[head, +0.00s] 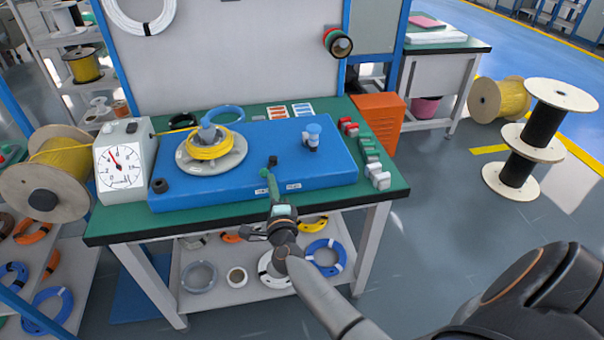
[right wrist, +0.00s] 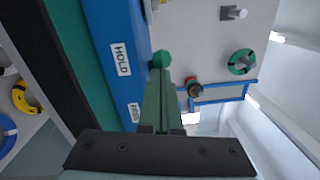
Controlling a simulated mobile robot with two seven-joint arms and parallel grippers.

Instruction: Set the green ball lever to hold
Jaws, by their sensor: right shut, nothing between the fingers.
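The green ball lever's ball (head: 264,172) is at the front edge of the blue machine (head: 330,170), with a dark lever part just behind it. It also shows in the right wrist view (right wrist: 161,59), level with the HOLD label (right wrist: 120,58); the FEED label (right wrist: 134,112) is lower there. In the head view the ball is above the left label (head: 262,190), left of the other label (head: 293,186). My right gripper (head: 270,183) is shut and empty, its green fingertips at the ball; I cannot tell if they touch. My left gripper is not in view.
A dial gauge (head: 124,160) stands left of the machine. The green table's (head: 120,228) front strip is clear.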

